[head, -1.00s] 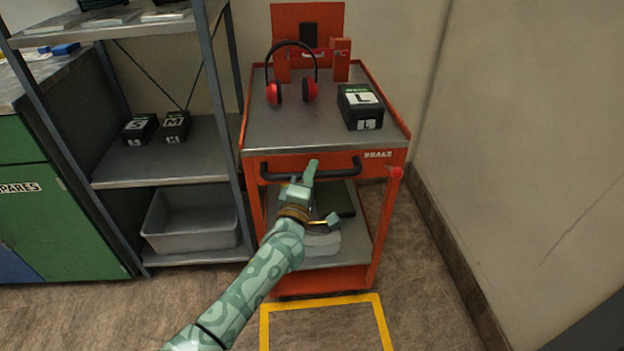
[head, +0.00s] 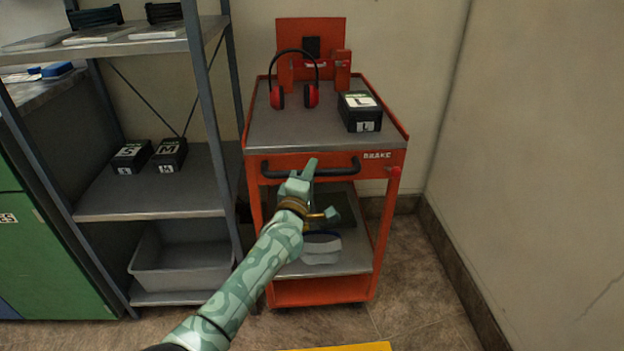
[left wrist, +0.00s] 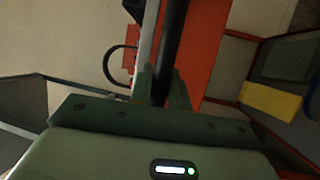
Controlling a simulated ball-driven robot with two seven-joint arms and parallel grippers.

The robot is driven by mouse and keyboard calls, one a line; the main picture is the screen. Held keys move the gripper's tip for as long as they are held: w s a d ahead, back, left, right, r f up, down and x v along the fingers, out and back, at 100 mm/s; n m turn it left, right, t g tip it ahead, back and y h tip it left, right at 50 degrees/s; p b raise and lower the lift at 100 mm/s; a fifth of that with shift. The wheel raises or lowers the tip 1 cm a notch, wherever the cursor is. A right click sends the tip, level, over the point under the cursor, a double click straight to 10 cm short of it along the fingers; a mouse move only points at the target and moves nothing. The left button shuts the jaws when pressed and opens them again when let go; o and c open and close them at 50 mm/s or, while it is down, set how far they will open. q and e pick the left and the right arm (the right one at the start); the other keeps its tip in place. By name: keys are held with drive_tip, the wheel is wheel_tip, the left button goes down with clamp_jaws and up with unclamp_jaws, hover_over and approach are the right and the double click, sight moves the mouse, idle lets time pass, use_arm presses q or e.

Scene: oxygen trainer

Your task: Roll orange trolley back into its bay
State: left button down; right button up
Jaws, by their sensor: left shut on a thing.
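The orange trolley (head: 326,161) stands close to the back wall, right of the grey shelf unit. My left gripper (head: 306,176) is at the middle of its black handle (head: 343,170). In the left wrist view, the dark handle bar (left wrist: 170,45) runs between the fingers of my left gripper (left wrist: 163,88), which is shut on it. Part of a yellow floor line (head: 345,347) shows at the bottom edge, in front of the trolley. My right gripper is out of view.
Red ear defenders (head: 310,95) and a black box marked L (head: 360,112) rest on the trolley top. The shelf unit (head: 212,120) stands close on the left. The right wall (head: 510,170) leaves a floor strip beside the trolley.

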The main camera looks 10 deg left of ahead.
use_arm(q)
drive_tip(key=shift+w+a+f, duration=0.1)
drive_tip(key=shift+w+f, duration=0.05)
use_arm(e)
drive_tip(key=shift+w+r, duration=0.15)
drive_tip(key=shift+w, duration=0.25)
use_arm(q)
drive_tip(key=c, duration=1.3)
unclamp_jaws()
drive_tip(key=shift+p+v, duration=3.6)
drive_tip(key=shift+v, duration=4.55)
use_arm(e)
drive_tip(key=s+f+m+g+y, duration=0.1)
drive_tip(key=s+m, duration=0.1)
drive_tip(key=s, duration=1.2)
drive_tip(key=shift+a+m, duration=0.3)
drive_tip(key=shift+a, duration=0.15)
